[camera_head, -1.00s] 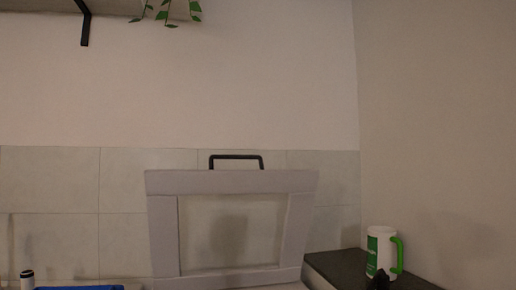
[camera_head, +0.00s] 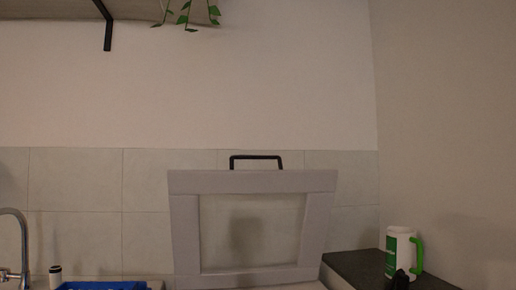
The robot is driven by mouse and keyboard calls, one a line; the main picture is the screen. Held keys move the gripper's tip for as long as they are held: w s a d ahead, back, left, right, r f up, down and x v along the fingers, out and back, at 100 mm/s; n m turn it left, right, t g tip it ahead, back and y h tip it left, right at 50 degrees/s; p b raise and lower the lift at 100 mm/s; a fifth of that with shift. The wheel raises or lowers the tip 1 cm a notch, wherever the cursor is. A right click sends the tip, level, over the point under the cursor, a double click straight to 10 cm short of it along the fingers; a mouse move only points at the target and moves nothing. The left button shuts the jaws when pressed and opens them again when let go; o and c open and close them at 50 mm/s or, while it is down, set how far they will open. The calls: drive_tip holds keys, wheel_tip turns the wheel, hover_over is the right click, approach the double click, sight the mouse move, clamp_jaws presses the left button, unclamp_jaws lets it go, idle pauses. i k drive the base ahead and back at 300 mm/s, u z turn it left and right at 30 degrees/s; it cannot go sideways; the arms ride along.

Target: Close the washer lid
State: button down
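The washer lid (camera_head: 320,222) stands raised and open in the middle of the view, a pale grey frame around a translucent panel. A black handle (camera_head: 256,157) sits on its top edge. The lid is close to upright in front of the tiled wall. Only its inner side shows, and the washer body below is mostly cut off by the lower edge of the picture. My gripper is not in view.
A white and green mug (camera_head: 400,252) with a green handle stands on a dark counter (camera_head: 352,264) to the right. A small black object (camera_head: 400,281) is in front of it. At left are a faucet (camera_head: 22,240), a small bottle (camera_head: 55,277) and a blue item (camera_head: 105,285).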

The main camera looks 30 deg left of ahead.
sight(185, 188)
drive_tip(key=k, duration=1.25)
drive_tip(key=u, duration=3.65)
drive_tip(key=i, duration=0.15)
drive_tip(key=z, duration=1.6)
drive_tip(key=i, duration=1)
drive_tip(key=u, duration=0.05)
